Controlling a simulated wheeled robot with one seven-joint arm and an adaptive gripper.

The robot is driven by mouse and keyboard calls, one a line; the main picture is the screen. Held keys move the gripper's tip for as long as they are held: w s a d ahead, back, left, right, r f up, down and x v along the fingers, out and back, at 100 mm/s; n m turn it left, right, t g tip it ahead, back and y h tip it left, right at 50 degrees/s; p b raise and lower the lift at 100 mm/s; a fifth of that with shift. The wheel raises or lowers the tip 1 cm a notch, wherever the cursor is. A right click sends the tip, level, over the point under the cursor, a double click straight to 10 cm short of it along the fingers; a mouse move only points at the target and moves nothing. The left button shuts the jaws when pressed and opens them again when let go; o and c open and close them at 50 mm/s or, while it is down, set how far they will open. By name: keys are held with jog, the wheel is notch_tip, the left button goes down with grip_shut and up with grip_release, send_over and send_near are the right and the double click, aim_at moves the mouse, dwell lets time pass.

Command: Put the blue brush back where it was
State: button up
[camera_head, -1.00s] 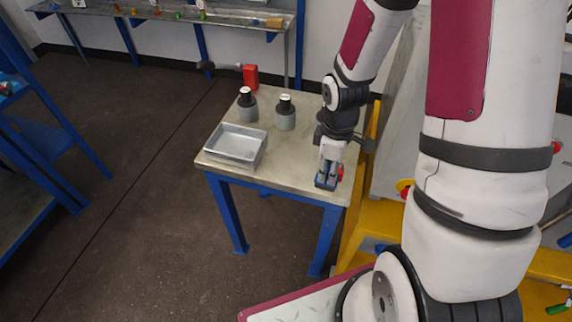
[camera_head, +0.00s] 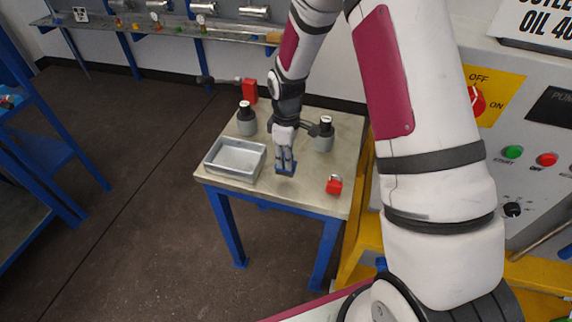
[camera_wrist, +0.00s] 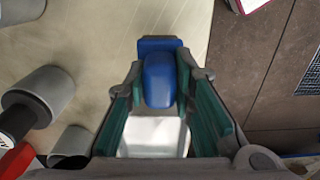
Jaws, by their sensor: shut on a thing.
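The blue brush (camera_head: 287,169) is held by my gripper (camera_head: 285,158) above the table, to the right of the grey tray. In the wrist view the brush (camera_wrist: 160,78) sits between the two green-padded fingers of my gripper (camera_wrist: 160,95), which are shut on it. The brush's underside is hidden, and I cannot tell how high it is above the tabletop.
The grey tray (camera_head: 232,177) stands left on the table (camera_head: 310,187). Grey vessels with black necks stand behind, at left (camera_head: 246,122) and right (camera_head: 324,138). A red padlock (camera_head: 334,184) lies at the front right. Bare tabletop lies between brush and padlock.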

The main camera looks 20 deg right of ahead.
notch_tip(320, 180, down, 2)
jog(key=shift+f, duration=0.25)
jog(key=shift+w+f+p, duration=0.15)
jog(key=shift+f+p, duration=0.15)
jog(key=shift+f, duration=0.2)
jog(key=shift+f, duration=0.15)
jog(key=o, duration=1)
